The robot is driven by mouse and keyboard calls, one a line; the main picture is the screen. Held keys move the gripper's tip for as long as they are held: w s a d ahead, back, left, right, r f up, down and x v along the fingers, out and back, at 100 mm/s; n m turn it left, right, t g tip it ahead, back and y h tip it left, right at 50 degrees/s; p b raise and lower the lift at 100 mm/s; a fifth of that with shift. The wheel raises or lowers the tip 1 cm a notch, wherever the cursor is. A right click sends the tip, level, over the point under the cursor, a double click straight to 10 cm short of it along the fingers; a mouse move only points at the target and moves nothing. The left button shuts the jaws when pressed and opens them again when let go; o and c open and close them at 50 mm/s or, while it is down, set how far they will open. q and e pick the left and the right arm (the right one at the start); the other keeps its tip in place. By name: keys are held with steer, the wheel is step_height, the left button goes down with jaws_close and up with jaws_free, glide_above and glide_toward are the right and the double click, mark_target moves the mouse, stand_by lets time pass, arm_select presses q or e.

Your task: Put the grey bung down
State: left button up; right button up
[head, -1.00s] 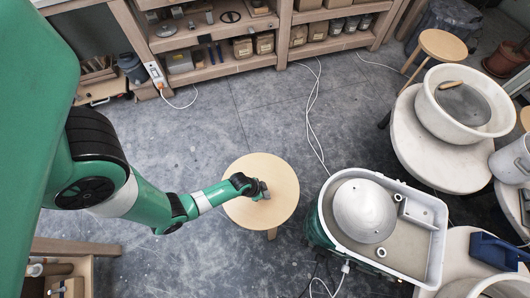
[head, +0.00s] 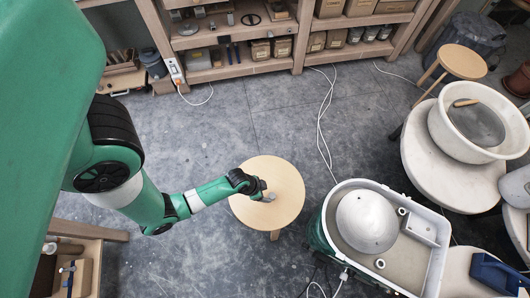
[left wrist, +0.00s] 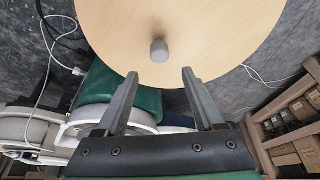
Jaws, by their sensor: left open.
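The grey bung (head: 270,197) stands on the round wooden stool top (head: 285,180). In the left wrist view the bung (left wrist: 159,50) shows as a small, rounded grey plug on the pale stool top (left wrist: 215,30), just beyond my fingertips and between their lines. My left gripper (head: 260,189) is beside the bung, over the stool; in the left wrist view its two fingers (left wrist: 159,73) are spread apart with nothing between them. My right gripper is not in view.
A pottery wheel with a grey dome (head: 367,221) in a white-rimmed basin stands right of the stool. Another wheel with a white basin (head: 446,132) is at the upper right. Shelves (head: 262,66) line the back. Bare floor (head: 225,130) surrounds the stool; a white cable runs across it.

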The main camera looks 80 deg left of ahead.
arm_select(q)
steer(key=p+v, duration=0.2)
steer(key=v, duration=0.2)
steer(key=shift+r, duration=0.3)
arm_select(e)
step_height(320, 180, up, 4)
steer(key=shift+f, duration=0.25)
